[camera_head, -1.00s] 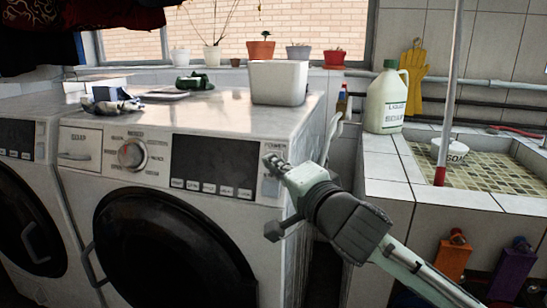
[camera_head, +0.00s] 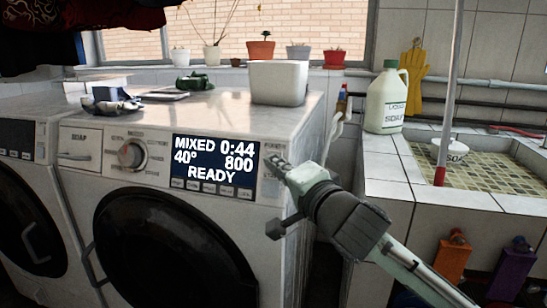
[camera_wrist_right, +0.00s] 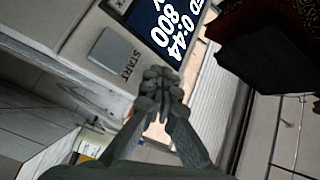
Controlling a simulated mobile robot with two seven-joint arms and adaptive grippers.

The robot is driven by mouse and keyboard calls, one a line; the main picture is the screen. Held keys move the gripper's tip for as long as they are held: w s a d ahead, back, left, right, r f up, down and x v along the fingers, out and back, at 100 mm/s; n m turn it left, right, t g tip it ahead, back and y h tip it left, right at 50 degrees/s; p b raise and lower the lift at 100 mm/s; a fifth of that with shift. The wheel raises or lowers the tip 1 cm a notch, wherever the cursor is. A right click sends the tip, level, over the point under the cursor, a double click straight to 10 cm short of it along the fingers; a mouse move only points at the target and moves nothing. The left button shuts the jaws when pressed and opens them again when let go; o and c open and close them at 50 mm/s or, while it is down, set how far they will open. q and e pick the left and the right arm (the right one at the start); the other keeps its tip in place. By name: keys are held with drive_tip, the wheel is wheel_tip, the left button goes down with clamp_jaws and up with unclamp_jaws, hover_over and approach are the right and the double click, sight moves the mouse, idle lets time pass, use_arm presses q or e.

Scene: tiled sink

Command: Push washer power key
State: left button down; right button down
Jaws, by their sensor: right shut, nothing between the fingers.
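The washer (camera_head: 180,205) is white with a dark round door. Its display (camera_head: 213,165) is lit and reads MIXED 0:44, 40°, 800, READY. My right gripper (camera_head: 273,161) is shut and empty, at the right end of the washer's control panel, where the power key's label is partly hidden behind it. In the right wrist view, the closed fingertips (camera_wrist_right: 160,82) lie beside a grey key (camera_wrist_right: 114,54) labelled START; the power key itself is not clearly seen. I cannot tell whether the fingertips touch the panel. My left gripper is not in view.
A second washer (camera_head: 25,200) stands at the left. A tiled sink (camera_head: 480,195) with a soap jug (camera_head: 386,100) on its ledge is at the right. A thin pole (camera_head: 452,80) stands in front of it.

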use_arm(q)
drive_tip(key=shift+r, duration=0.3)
use_arm(e)
drive_tip(key=shift+s+r, duration=0.15)
drive_tip(key=shift+s, duration=0.2)
